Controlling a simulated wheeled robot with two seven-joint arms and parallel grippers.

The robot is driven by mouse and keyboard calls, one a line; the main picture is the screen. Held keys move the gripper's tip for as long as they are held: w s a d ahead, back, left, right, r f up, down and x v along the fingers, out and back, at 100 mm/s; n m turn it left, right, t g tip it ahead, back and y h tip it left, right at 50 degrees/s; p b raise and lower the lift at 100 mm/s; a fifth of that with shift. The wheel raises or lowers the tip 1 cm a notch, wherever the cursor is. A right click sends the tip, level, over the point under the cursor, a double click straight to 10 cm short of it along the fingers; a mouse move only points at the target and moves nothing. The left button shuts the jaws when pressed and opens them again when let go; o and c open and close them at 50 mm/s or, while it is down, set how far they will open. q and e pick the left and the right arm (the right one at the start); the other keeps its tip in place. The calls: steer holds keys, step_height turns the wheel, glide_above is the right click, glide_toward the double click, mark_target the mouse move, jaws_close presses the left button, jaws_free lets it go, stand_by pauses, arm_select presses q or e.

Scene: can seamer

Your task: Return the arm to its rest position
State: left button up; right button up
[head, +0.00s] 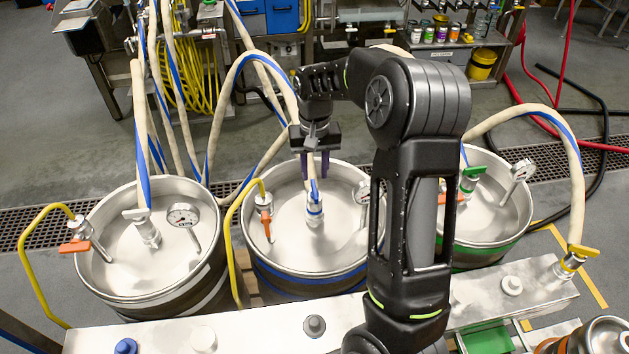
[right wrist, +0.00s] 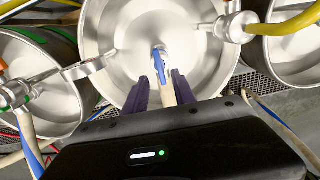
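In the right wrist view, the fingers of this gripper (right wrist: 161,88) stand on either side of a cream hose (right wrist: 168,95) with a blue fitting (right wrist: 159,62). Bare space shows between the fingers and the hose, so the gripper is open and holds nothing. My left gripper is not in view.
A keg with a gauge (head: 150,280) stands left and a green-banded keg (head: 490,225) right. Hoses rise around my arm. A pale metal beam (head: 250,330) runs along the front. Yellow bent pipes (head: 32,235) stand beside the kegs. Cans sit on a back shelf (head: 440,45).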

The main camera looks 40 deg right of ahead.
steer(key=shift+r, duration=0.9)
